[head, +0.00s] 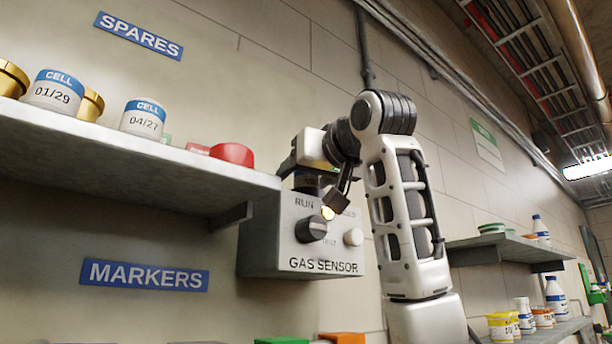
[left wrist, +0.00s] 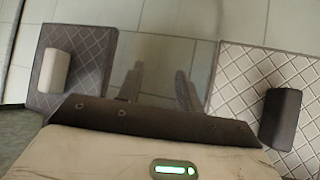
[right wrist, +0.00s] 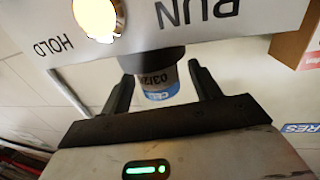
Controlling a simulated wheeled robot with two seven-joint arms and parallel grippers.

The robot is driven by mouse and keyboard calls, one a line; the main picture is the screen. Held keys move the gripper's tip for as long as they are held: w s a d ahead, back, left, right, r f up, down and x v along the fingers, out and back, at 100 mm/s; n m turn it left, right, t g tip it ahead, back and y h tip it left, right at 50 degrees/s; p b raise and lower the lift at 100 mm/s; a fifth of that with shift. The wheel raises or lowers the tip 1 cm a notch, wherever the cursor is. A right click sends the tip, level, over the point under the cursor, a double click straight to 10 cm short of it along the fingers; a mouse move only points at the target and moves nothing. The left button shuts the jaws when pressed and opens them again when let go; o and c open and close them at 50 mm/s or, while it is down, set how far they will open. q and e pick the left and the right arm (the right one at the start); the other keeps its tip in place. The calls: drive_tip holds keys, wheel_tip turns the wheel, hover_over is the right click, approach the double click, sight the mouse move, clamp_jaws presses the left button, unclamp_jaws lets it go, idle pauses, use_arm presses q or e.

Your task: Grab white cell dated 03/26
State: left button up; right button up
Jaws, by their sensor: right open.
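A white cell with a blue band (right wrist: 158,82) shows in the right wrist view, upside down, standing in a black collar (right wrist: 150,58) on top of the gas sensor. Its label starts 03/2; the last digit is not clear. My right gripper (right wrist: 162,90) is open, its fingers on either side of the cell, with visible gaps. In the head view my right gripper (head: 316,178) is above the gas sensor box (head: 300,255). My left gripper (left wrist: 160,88) shows only in the left wrist view, open and empty above the floor.
On the left shelf (head: 130,155) stand white cells dated 01/29 (head: 55,94) and 04/27 (head: 143,122), gold-coloured containers and a red lid (head: 232,154). The gas sensor's knob (head: 311,229) is on its front. Right shelves (head: 500,250) hold bottles and tubs.

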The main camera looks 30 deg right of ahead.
drive_tip(key=shift+w, duration=0.25)
drive_tip(key=c, duration=1.1)
drive_tip(key=shift+o, duration=0.2)
drive_tip(key=shift+r, duration=0.1)
